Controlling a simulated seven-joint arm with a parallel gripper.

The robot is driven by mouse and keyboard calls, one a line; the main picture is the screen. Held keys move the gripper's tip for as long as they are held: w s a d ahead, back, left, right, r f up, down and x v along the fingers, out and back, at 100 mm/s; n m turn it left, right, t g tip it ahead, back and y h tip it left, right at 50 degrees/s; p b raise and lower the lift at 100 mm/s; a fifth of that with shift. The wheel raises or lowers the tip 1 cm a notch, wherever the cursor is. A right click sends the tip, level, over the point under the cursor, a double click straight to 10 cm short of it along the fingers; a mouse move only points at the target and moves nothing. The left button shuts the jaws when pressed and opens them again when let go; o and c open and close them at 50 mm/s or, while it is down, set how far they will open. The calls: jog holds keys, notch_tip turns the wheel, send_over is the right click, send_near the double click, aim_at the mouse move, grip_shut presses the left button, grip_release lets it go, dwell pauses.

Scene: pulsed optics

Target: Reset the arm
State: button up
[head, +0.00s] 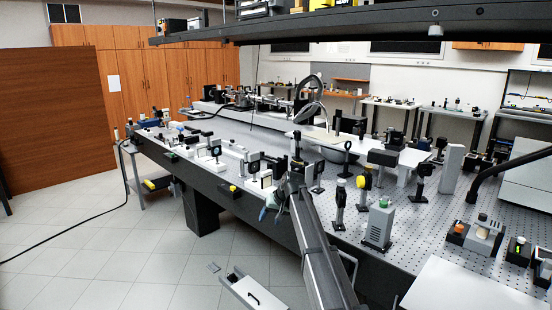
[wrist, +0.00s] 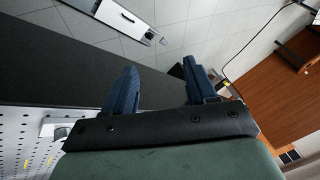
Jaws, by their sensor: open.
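My gripper (wrist: 155,90) shows in the wrist view with two dark blue fingers spread apart and nothing between them. The dark side of the optical table lies behind the left finger, and the tiled floor shows beyond the fingers. In the head view my arm reaches up from the bottom middle to the front edge of the optical table (head: 400,215). My gripper there (head: 265,212) is small and partly hidden by the arm, close to the table's front edge.
Many optic mounts stand on the table, among them a grey box with a green top (head: 379,226) and a yellow-fronted mount (head: 363,183). A dark shelf (head: 340,24) hangs above. An open drawer (head: 250,292) stands low by the arm. The floor (head: 90,255) at left is mostly clear.

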jog(key=s+d+f+g+h, duration=0.15)
jog(key=s+d+f, duration=0.25)
jog(key=s+f, duration=0.7)
jog(key=s+d+f+m+g, duration=0.15)
jog(key=s+d+f, duration=0.4)
jog(key=f, duration=0.95)
jog(key=s+d+f+g+h, duration=0.1)
jog(key=s+d+f+g, duration=0.1)
jog(key=s+f, duration=1)
jog(key=s+d+f+g, duration=0.1)
jog(key=s+f, duration=0.3)
jog(key=s, duration=0.9)
jog(key=s+d+f+g+h, duration=0.1)
jog(key=s+d+f, duration=0.3)
jog(key=s, duration=0.9)
jog(key=s+d+f+g+h, duration=0.1)
jog(key=s+f, duration=0.5)
jog(key=s, duration=0.7)
jog(key=shift+d+g, duration=0.8)
jog(key=shift+g, duration=0.4)
